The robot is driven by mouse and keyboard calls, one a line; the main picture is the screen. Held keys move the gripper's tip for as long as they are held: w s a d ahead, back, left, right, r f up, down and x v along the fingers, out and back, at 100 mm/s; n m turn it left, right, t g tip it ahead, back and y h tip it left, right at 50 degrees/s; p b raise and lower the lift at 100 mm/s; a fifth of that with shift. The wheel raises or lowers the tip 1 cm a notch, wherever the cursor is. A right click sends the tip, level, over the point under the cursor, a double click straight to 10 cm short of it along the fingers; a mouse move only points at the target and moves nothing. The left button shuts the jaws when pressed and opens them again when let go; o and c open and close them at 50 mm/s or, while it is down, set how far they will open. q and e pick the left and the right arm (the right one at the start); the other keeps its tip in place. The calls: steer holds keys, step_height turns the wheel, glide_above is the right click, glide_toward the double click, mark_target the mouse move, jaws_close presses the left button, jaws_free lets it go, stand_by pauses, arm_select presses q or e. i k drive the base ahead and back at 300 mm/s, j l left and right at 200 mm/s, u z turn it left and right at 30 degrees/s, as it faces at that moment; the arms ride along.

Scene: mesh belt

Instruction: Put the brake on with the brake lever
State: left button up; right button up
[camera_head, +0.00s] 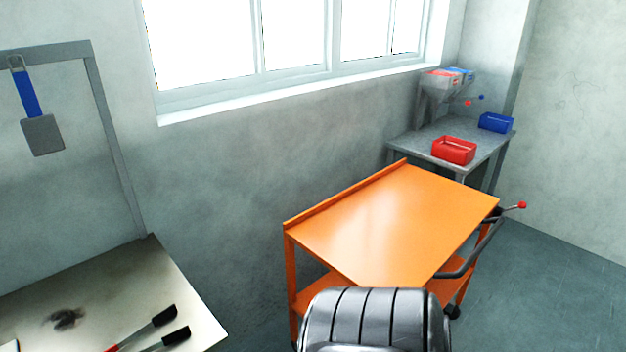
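An orange cart (400,225) with a flat empty top and a lower shelf stands in the middle right. A dark push handle (478,252) is on its right side. A thin lever with a red knob (522,205) sticks out to the right near the cart's back right corner; it looks like the brake lever. A dark wheel (452,311) shows low at the right. Neither of my grippers is in view. A grey ribbed part of my own body covers the cart's lower front.
A grey table (428,140) behind the cart holds a red bin (454,150), a blue bin (496,122) and a dispenser (436,88) with small levers. At left a worktable (165,275) holds dark-handled tools. The floor right of the cart is clear.

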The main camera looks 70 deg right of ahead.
mark_target(522, 205)
steer(key=z, duration=3.65)
steer(key=i+l+u, duration=0.1)
steer(key=i+l, duration=0.4)
steer(key=i, duration=0.4)
steer(key=i+l+u, duration=0.1)
steer(key=i+l, duration=0.5)
steer(key=i, duration=0.25)
steer(key=i+l+u, duration=0.15)
steer(key=i+l, duration=0.5)
steer(key=i, duration=0.2)
